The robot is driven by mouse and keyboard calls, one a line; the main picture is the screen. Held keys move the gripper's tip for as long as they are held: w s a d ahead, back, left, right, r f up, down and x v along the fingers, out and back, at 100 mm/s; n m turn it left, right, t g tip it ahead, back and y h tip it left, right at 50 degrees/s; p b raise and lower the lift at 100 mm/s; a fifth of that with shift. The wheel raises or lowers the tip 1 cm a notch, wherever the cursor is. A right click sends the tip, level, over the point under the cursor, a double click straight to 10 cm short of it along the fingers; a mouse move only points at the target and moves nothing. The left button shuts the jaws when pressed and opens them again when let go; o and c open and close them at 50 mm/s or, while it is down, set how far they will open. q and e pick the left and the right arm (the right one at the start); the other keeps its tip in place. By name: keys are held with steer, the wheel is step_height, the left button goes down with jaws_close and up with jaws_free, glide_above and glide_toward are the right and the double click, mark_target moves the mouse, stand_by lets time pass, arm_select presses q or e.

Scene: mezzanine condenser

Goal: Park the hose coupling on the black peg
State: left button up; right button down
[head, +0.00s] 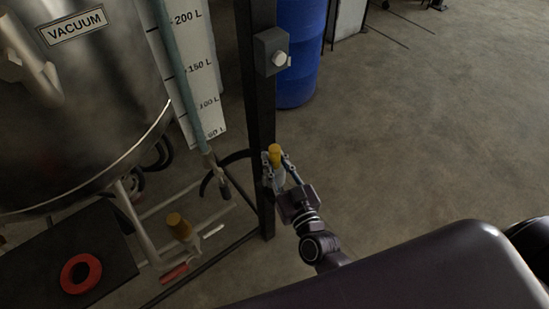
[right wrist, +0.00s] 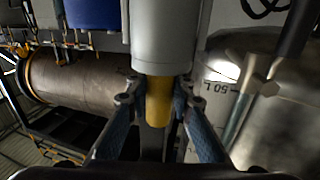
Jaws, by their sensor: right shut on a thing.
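My right gripper (head: 277,164) is shut on the hose coupling, right beside the black post. The coupling's yellow part (head: 275,151) shows at the top in the head view, with a pale body (head: 279,180) below it. In the right wrist view, the blue-grey fingers of my right gripper (right wrist: 158,98) flank the yellow part (right wrist: 158,110), with a wide grey cylinder (right wrist: 158,35) beyond it. I cannot make out the black peg for certain; the area behind the gripper at the post is partly hidden. My left gripper is not in view.
The black post (head: 257,120) carries a grey button box (head: 272,52). A steel vessel (head: 85,110) stands left, beside a level scale (head: 197,70). Another yellow-topped fitting (head: 178,224), a red handle (head: 174,273) and a red ring (head: 68,276) lie lower left. Floor right is open; a blue drum (head: 298,60) stands behind.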

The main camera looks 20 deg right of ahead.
mark_target(278, 181)
steer(key=shift+r, duration=0.15)
steer(key=shift+f+b, duration=2.2)
steer(key=shift+f, duration=1.2)
steer(key=c, duration=1.7)
jaws_free()
steer(key=shift+r, duration=0.1)
steer(key=shift+o, duration=0.4)
steer(key=shift+f, duration=0.2)
steer(key=shift+s, duration=0.15)
steer(key=s+d, duration=0.1)
steer(key=s, duration=1)
steer(key=shift+s+r, duration=0.15)
steer(key=shift+s, duration=0.25)
